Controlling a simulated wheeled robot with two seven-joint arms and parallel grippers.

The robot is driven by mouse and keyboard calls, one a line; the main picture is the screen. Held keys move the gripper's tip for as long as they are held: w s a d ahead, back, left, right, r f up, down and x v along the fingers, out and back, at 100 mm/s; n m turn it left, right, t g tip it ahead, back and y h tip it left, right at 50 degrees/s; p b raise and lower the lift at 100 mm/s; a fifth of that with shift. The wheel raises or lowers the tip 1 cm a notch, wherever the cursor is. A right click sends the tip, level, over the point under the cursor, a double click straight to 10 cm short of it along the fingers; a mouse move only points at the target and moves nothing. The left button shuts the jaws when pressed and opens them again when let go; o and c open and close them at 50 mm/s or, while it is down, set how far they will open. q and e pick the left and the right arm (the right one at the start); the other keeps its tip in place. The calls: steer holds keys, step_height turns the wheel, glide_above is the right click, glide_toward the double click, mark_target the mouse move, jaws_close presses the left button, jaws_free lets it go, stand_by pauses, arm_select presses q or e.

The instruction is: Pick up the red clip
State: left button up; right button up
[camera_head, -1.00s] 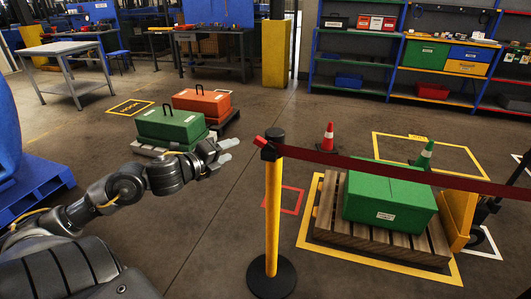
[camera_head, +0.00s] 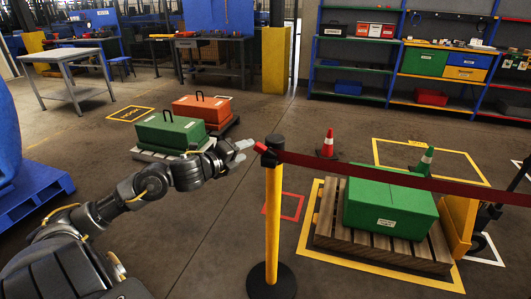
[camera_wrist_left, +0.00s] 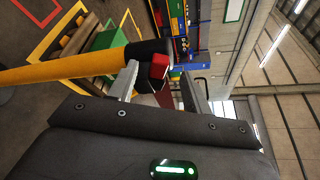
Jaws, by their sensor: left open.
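The red clip (camera_head: 260,147) sticks out from the left of the black head of a yellow barrier post (camera_head: 272,215). A dark red belt (camera_head: 390,178) runs from the post's other side to the right. My left gripper (camera_head: 243,151) is open and just left of the clip. In the left wrist view, the clip (camera_wrist_left: 158,67) shows between the two fingers of the gripper (camera_wrist_left: 160,74), by the post's black head (camera_wrist_left: 147,48). I cannot tell whether a finger touches it. My right gripper is not in view.
A green box (camera_head: 392,205) sits on a wooden pallet (camera_head: 375,248) behind the belt. A green case (camera_head: 172,132) and an orange case (camera_head: 202,108) stand at the back left. The post's round black base (camera_head: 271,284) rests on the floor. Open floor lies left of the post.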

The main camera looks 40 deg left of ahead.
mark_target(265, 151)
arm_select(q)
steer(key=shift+w+d+f, duration=0.1)
steer(key=shift+w+f, duration=0.1)
steer(key=shift+w, duration=1)
steer(key=shift+w+d+f, duration=0.1)
steer(key=shift+w+f, duration=0.1)
steer(key=shift+w, duration=1)
jaws_close()
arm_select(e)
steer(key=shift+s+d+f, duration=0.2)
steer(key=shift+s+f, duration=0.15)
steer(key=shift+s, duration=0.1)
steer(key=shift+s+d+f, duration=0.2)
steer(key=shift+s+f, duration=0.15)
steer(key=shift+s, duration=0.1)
